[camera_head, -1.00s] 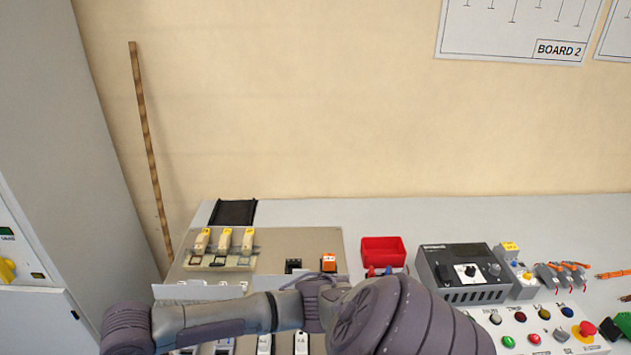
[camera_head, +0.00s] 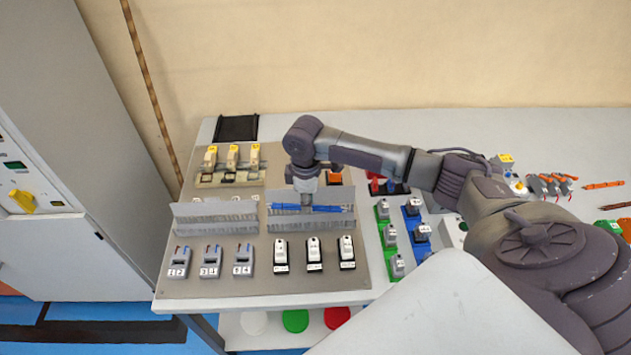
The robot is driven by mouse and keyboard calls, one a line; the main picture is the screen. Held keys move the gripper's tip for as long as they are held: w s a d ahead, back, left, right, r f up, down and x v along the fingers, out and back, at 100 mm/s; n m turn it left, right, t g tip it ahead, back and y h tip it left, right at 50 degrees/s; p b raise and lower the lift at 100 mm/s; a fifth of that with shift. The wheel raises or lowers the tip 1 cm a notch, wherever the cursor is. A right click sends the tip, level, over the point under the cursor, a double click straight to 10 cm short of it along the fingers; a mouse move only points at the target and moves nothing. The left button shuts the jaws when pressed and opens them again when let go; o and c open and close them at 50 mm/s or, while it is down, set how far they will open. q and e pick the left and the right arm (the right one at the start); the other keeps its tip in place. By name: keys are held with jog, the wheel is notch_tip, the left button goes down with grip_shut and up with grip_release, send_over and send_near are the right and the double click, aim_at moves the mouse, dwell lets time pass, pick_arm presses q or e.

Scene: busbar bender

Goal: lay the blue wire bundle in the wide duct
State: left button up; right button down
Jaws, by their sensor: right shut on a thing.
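The blue wire bundle (camera_head: 328,209) lies lengthwise along the right-hand grey slotted duct (camera_head: 310,226) on the mounting plate. It appears at or inside the duct's opening; I cannot tell if it touches the bottom. My right gripper (camera_head: 306,204) reaches down from above and is shut on the bundle left of its middle. The fingertips are mostly hidden. A second grey duct (camera_head: 215,217) stands to the left, apart from it. From this view I cannot tell which duct is wider. My left gripper is not in view.
Beige-topped parts (camera_head: 232,155) stand behind the ducts. Grey devices (camera_head: 212,259) and white switches (camera_head: 313,252) stand in front. Green and blue blocks (camera_head: 417,232) stand to the right. My right arm covers much of the right-hand bench.

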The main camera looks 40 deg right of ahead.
jog(key=w+d+n, duration=0.1)
jog(key=d, duration=0.1)
jog(key=b, duration=0.8)
send_over(311, 218)
jog(key=s, duration=0.2)
jog(key=shift+n, duration=0.3)
jog(key=f, duration=0.6)
jog(key=shift+w+a+f, duration=0.15)
jog(key=shift+a, duration=0.15)
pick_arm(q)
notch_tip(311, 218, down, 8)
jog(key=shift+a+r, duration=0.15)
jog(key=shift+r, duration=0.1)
pick_arm(e)
jog(key=c, duration=1)
grip_release()
